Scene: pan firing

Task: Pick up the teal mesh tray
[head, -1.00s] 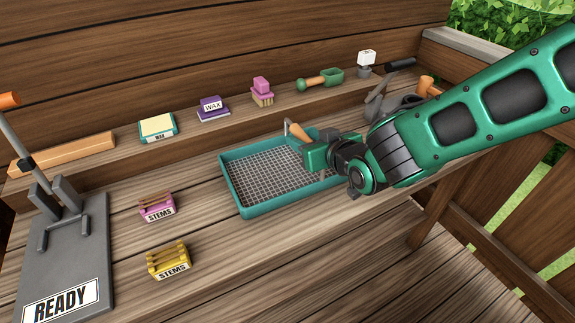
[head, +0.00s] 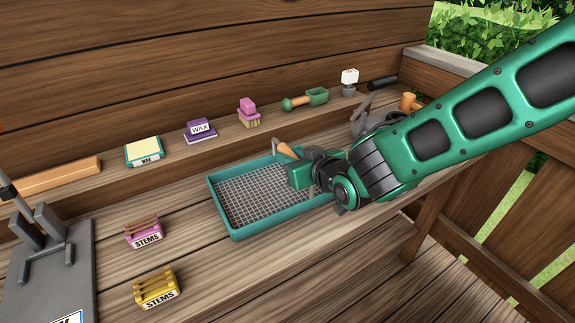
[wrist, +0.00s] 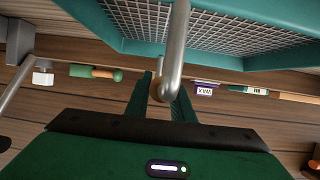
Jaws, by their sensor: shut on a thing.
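The teal mesh tray (head: 222,215) has a teal rim and a grey wire mesh floor. It appears to rest level on the wooden bench in the head view, and its underside or mesh fills the top of the wrist view (wrist: 195,20). A metal rod with a wooden grip (head: 287,151) rises at its far right side and looks like its handle. My gripper (head: 291,168) is over the tray's right part and is shut on this grip. In the wrist view the grip (wrist: 158,90) sits between the fingers. My gripper and wrist hide the tray's right end.
Pink (head: 144,232) and yellow (head: 157,288) STEMS boxes stand left of the tray. A grey stand (head: 50,280) is at far left. Bare bench lies in front of the tray.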

